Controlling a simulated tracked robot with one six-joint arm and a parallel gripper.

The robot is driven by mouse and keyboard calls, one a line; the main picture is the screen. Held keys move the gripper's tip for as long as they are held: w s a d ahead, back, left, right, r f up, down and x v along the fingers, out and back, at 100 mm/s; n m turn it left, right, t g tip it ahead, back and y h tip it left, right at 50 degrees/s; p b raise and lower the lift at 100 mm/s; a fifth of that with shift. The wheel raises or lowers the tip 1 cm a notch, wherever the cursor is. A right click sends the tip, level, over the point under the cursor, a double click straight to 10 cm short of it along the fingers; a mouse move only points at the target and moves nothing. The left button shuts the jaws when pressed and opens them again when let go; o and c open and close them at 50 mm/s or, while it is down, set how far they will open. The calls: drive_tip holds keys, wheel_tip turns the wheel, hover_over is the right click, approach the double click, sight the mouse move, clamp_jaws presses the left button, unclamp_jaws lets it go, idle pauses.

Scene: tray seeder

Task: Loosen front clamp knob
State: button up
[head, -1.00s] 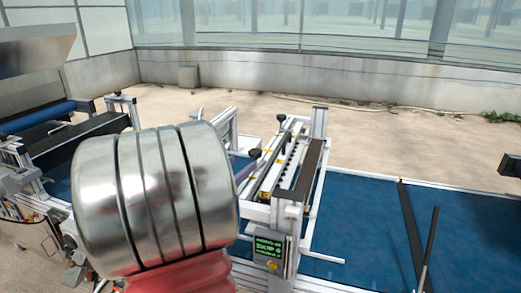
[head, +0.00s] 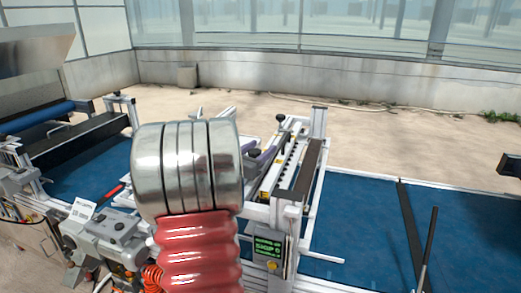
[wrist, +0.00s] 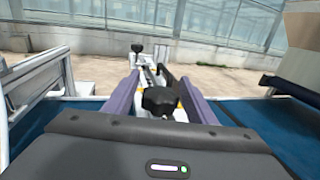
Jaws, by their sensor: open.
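A black lobed clamp knob (wrist: 159,100) is close in the wrist view, between the two purple fingers of my gripper (wrist: 160,78). The fingers are spread, with a gap visible on each side of the knob. A second black knob (wrist: 137,48) stands farther off on the same rail. In the head view, one black knob (head: 281,118) is at the rail's far end and another (head: 254,153) is beside the purple finger (head: 268,154). Most of my gripper is hidden there behind my arm.
The seeder's aluminium frame (head: 318,125) stands over the blue conveyor belt (head: 350,215). A small green-lit display box (head: 268,247) is on its near side. A grey hopper (head: 35,55) is at the left. The belt at right is mostly bare, with a dark crossbar (head: 408,230).

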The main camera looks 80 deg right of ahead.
drive_tip(key=shift+d, duration=0.15)
drive_tip(key=shift+c, duration=0.2)
drive_tip(key=c, duration=1)
drive_tip(key=shift+n+t, duration=0.5)
drive_tip(key=shift+t, duration=0.2)
drive_tip(key=shift+w+t+h, duration=0.1)
drive_tip(key=shift+t+h, duration=0.2)
drive_tip(key=shift+w+d+r+n+t, duration=0.1)
drive_tip(key=shift+w+n+t, duration=0.05)
drive_tip(key=shift+n+t, duration=0.6)
drive_tip(key=shift+w+n+t, duration=0.15)
drive_tip(key=shift+n+t, duration=0.1)
drive_tip(key=shift+t, duration=0.3)
drive_tip(key=o, duration=1)
